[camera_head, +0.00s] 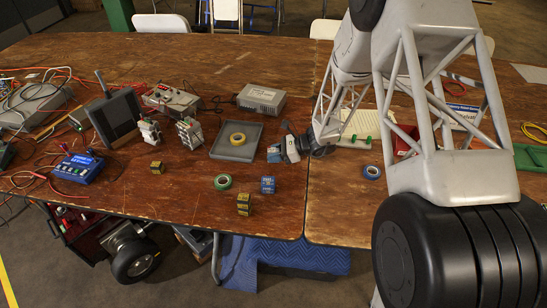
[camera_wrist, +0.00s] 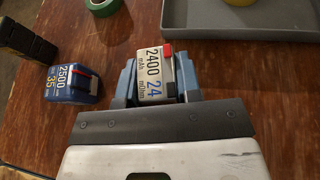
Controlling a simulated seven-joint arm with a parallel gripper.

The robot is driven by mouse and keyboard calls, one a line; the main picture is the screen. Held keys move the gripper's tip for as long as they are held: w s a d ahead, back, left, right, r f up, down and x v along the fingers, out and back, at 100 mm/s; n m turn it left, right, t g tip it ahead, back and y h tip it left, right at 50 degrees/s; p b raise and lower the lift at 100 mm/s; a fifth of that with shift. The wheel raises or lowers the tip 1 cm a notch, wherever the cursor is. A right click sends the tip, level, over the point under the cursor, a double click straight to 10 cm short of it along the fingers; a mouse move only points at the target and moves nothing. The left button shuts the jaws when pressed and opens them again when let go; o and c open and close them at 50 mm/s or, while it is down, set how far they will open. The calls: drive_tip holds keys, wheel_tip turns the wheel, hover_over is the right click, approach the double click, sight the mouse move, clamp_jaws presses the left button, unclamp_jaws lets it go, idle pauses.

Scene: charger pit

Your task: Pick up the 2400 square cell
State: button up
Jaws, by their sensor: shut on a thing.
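The 2400 square cell (camera_wrist: 153,72) is white with "2400 mAh" and "24 mOhm" on its face and a red patch at one corner. In the wrist view it sits between the two blue-grey fingers of my gripper (camera_wrist: 157,85), which is shut on it. In the head view my gripper (camera_head: 276,153) is over the wooden table, just right of the grey tray; the cell cannot be made out clearly there. I cannot tell whether the cell touches the table. A blue cell marked 2500 (camera_wrist: 72,84) stands to its left, apart from the fingers.
The grey tray (camera_head: 215,152) holds a yellow tape roll (camera_head: 238,139). A green tape roll (camera_head: 222,182), the blue cell (camera_head: 268,185) and a dark-and-gold block (camera_head: 244,204) are near the front edge. A blue tape roll (camera_head: 372,172) lies right. Instruments and cables crowd the left.

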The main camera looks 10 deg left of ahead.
sight(273, 150)
drive_tip(key=shift+r, duration=3.95)
